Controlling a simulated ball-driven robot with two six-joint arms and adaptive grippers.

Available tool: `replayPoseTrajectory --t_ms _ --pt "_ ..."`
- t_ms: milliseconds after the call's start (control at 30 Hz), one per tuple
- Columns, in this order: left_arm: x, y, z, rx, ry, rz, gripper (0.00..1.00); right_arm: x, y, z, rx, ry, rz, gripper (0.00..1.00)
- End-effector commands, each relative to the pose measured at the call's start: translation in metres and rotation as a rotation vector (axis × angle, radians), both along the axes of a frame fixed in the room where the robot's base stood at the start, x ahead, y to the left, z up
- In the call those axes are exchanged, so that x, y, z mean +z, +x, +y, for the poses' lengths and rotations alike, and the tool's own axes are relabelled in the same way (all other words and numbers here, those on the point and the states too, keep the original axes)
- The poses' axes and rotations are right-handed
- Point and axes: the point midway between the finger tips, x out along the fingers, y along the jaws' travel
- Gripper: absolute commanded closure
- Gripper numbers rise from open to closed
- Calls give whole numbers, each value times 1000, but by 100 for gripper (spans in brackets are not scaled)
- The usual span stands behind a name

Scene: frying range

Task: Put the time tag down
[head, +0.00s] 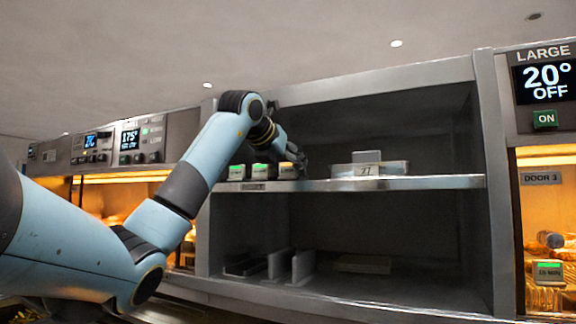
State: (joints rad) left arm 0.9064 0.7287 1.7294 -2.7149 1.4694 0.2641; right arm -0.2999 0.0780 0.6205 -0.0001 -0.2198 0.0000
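My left gripper (297,157) is at the upper shelf, at the right end of a short row of time tags. The row holds a left tag (237,172), a middle tag (262,171) and a right tag (288,171), small blocks with light faces; green tops show on the left and middle ones. The gripper's dark fingers are small and overlap the right tag's area. I cannot tell whether they touch it or hold it. My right gripper is not in view.
The upper shelf (430,182) also bears a pale tray (345,170) right of the tags. The lower compartment holds upright dividers (301,265) and a flat item (363,265). At the right, a tag reading 15 MIN (547,272) is at the lit cabinet under DOOR 3.

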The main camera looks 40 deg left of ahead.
Motion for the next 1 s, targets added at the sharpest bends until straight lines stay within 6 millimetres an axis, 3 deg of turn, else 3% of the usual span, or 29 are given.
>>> replayPoseTrajectory --t_ms 267,700,1000 --pt "5 -6 -1 0 2 -3 47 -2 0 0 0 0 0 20" --pt "39 -86 -26 1 3 -4 47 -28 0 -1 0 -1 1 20" --pt "48 -106 -33 0 0 1 47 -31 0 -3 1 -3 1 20"
